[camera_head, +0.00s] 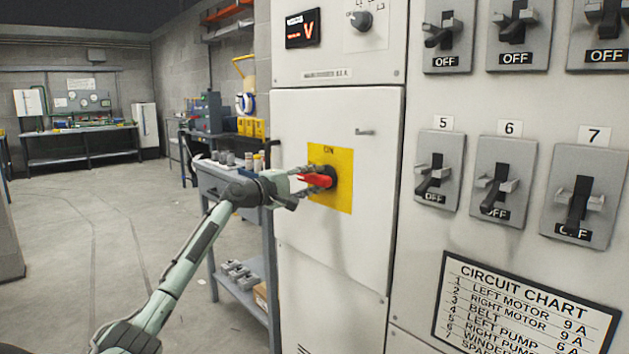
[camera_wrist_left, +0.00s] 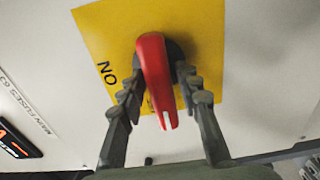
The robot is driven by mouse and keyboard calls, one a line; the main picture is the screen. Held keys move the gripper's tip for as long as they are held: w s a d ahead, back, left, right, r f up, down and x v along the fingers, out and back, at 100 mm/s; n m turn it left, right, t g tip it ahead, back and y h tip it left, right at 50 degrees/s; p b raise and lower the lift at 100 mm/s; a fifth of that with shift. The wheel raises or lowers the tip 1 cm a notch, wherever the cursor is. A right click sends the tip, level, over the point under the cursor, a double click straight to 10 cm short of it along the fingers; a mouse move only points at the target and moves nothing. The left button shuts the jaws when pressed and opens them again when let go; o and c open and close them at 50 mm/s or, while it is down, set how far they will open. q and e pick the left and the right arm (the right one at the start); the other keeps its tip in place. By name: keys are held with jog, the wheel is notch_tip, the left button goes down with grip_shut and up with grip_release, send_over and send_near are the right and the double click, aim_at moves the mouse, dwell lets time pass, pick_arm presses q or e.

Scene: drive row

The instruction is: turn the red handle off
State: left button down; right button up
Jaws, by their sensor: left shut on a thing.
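The red handle (camera_head: 316,180) sits on a yellow plate (camera_head: 331,158) on the white cabinet door, with "ON" printed at the plate's top. The handle points left in the head view, away from "ON" at the top. My left gripper (camera_head: 298,181) reaches it from the left. In the left wrist view the red handle (camera_wrist_left: 154,75) lies between the two fingers of my left gripper (camera_wrist_left: 158,92), which is shut on it. The handle's white-marked tip points toward the gripper's palm. Part of the plate's lettering is hidden behind the handle. My right gripper is not in view.
A red-lit display (camera_head: 303,28) is above the door. A grey workbench (camera_head: 222,182) with small items stands behind my left arm. The floor at left is clear.

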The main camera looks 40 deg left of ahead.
pick_arm(q)
jog(key=c, duration=1.3)
grip_release()
jog(key=s, duration=0.8)
jog(key=s+a, duration=0.1)
jog(key=s, duration=0.3)
